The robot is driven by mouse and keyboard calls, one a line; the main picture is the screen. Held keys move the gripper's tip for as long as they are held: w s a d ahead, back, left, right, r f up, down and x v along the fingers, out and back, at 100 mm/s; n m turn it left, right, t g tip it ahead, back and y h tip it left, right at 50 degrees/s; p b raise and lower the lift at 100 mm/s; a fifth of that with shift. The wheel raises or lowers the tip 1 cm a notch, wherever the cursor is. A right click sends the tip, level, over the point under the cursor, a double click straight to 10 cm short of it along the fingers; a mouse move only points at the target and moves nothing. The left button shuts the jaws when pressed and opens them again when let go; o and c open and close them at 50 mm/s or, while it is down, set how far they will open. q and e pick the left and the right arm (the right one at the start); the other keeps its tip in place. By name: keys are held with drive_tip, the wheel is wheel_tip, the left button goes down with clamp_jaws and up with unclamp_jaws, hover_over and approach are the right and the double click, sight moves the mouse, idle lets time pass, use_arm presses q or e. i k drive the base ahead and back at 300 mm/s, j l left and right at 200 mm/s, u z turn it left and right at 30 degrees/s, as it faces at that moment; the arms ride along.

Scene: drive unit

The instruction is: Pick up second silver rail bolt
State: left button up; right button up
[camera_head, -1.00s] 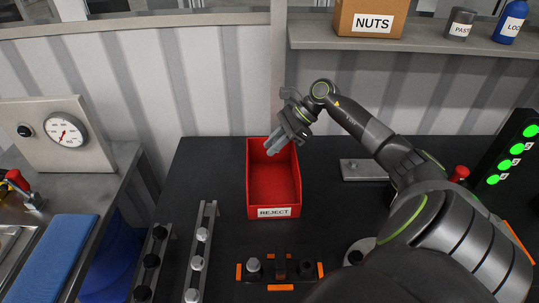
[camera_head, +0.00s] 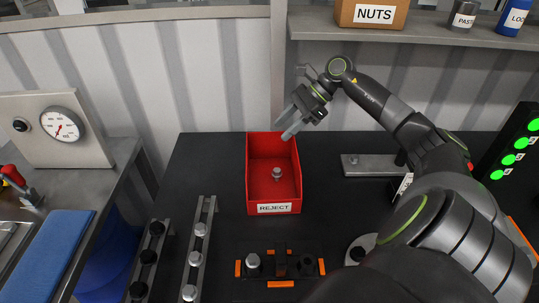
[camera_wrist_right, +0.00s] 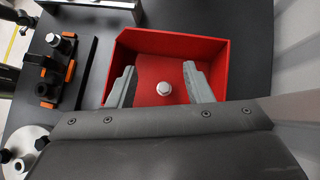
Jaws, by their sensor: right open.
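A rail (camera_head: 211,212) in the head view carries several silver bolts in a line: the far one (camera_head: 201,229), the middle one (camera_head: 195,258) and the near one (camera_head: 189,292). Another silver bolt (camera_head: 277,173) lies in the red REJECT bin (camera_head: 250,190). My right gripper (camera_head: 286,126) is raised over the far end of the bin, open and empty. In the right wrist view, its fingers stand apart (camera_wrist_right: 160,88), with the binned bolt (camera_wrist_right: 164,89) below and between them. My left gripper is not in view.
A second rail (camera_head: 165,229) with black bolts stands left of the silver one. A fixture with orange corners (camera_head: 281,272) holds a silver-headed bolt (camera_head: 253,261). A grey plate (camera_head: 370,166) lies right of the bin. Dark table is clear between the rails and bin.

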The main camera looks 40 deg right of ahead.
sight(195, 258)
drive_tip(key=k+j, duration=0.35)
drive_tip(key=j, duration=0.15)
drive_tip(key=k+j, duration=0.4)
drive_tip(key=j, duration=0.15)
drive_tip(key=k+j, duration=0.35)
drive_tip(key=j, duration=0.15)
drive_tip(key=k+j, duration=0.35)
drive_tip(key=j, duration=0.15)
